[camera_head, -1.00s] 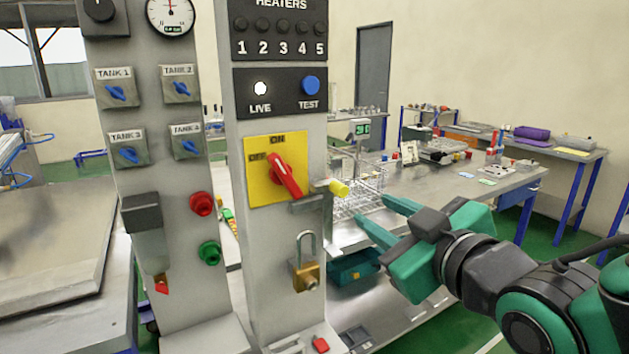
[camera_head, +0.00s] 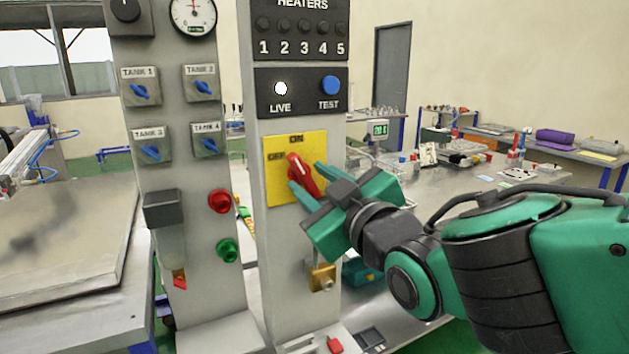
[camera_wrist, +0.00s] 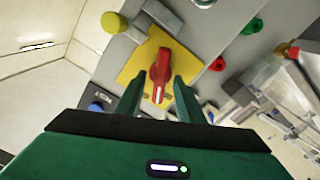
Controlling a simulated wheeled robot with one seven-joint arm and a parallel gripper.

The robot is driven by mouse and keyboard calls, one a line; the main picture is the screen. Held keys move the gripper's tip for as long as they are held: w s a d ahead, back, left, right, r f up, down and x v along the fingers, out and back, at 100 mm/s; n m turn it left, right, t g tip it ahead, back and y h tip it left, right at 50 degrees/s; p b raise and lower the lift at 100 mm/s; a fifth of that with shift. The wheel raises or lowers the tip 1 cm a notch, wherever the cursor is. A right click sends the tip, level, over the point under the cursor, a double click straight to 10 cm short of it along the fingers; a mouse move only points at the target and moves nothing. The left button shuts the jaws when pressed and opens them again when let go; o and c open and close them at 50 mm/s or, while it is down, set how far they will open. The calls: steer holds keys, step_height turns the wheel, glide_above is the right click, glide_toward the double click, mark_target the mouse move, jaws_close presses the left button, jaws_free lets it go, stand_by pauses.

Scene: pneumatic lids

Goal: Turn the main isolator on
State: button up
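The main isolator is a red rotary handle (camera_head: 302,170) on a yellow plate (camera_head: 284,192) marked OFF and ON, on the grey pillar. The handle slants, its upper end toward the upper left, near the OFF and ON labels. My gripper (camera_head: 307,180) is at the plate, one finger on either side of the handle. In the wrist view the red handle (camera_wrist: 160,70) lies between the two open fingers (camera_wrist: 158,84), with a visible gap on each side. The fingers hide part of the handle and plate in the head view.
A second pillar (camera_head: 180,285) with red (camera_head: 220,201) and green (camera_head: 228,250) buttons stands at left. A steel bench (camera_head: 450,190) is behind.

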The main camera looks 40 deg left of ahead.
steer(key=shift+w+a, duration=0.35)
steer(key=shift+a, duration=0.25)
steer(key=c, duration=0.6)
steer(key=shift+c, duration=0.2)
steer(key=shift+w+d+r+m, duration=0.1)
steer(key=shift+w+m, duration=0.05)
steer(key=shift+m, duration=1.25)
steer(key=shift+w+m, duration=0.1)
steer(key=shift+m, duration=1.3)
steer(key=o, duration=0.6)
steer(key=shift+o, duration=0.2)
